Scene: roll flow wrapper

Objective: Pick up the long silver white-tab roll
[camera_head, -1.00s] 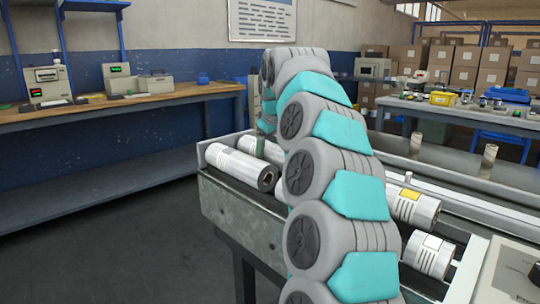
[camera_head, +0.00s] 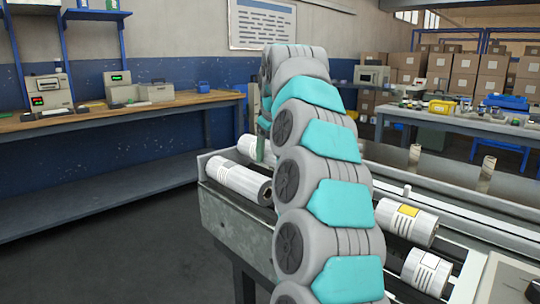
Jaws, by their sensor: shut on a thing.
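My gripper (camera_head: 261,149) shows only in part, left of my arm and mostly hidden by it. It is shut on a silver roll (camera_head: 247,147), whose left end shows behind the near roll. The held roll's tab and right end are hidden. A silver roll with a white label (camera_head: 235,179) lies in the left end of the metal trough, its dark core facing right. At the right lie a silver roll with a yellow tab (camera_head: 409,212) and a silver roll with a white tab (camera_head: 427,267).
The metal trough (camera_head: 238,226) runs from left to right across the front, with my arm above its middle. A wooden workbench (camera_head: 120,113) stands at the left wall. Another bench (camera_head: 400,113) with several items stands at the back right. Floor shows at the lower left.

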